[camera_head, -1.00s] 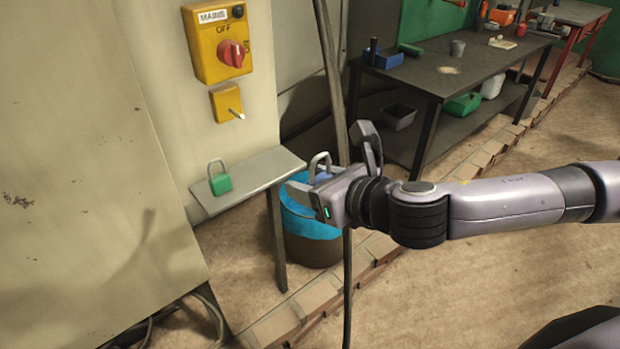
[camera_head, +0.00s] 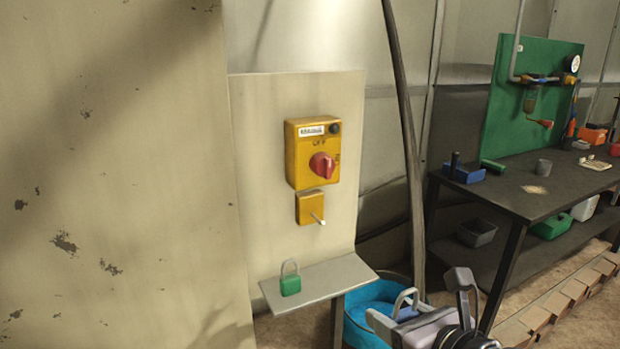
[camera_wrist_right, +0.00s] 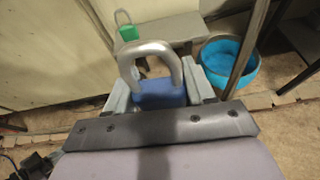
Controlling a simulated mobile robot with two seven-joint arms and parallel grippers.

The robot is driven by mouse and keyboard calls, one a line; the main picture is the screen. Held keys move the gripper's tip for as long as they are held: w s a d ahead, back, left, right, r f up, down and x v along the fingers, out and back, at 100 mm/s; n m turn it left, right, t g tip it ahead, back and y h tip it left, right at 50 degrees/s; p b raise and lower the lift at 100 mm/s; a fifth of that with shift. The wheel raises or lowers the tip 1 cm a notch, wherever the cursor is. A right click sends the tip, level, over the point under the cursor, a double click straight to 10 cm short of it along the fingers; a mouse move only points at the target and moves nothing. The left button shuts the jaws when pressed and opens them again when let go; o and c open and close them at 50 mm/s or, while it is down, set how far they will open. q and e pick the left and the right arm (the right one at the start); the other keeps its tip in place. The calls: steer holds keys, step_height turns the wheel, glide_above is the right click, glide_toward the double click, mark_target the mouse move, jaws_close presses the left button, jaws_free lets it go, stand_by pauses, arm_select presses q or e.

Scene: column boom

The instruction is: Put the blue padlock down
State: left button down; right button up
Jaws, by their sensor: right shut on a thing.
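The blue padlock (camera_wrist_right: 160,94) is between the fingers of my right gripper in the right wrist view, with its silver shackle standing up. In the head view only its shackle (camera_head: 404,299) shows clearly; my gripper hides most of the body. My right gripper (camera_head: 392,318) is shut on it, to the right of the small grey shelf (camera_head: 325,284) and apart from it. A green padlock (camera_head: 290,280) stands upright on the shelf; it also shows in the right wrist view (camera_wrist_right: 128,32). My left gripper is not in view.
Above the shelf is a yellow switch box (camera_head: 312,150) with a red knob and a smaller yellow box (camera_head: 310,208) with a peg. A blue-lined bin (camera_head: 368,306) stands beside the shelf. A dark pole (camera_head: 410,150) rises behind. A workbench (camera_head: 530,190) is at right. The shelf's right part is bare.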

steer(key=s+d+f+m+t+h, duration=0.1)
steer(key=s+d+f+m+h, duration=0.3)
steer(key=d, duration=0.3)
steer(key=shift+s+f+h, duration=0.25)
steer(key=shift+f+h, duration=0.15)
steer(key=shift+f, duration=0.1)
stand_by(0.6)
steer(key=shift+d, duration=0.1)
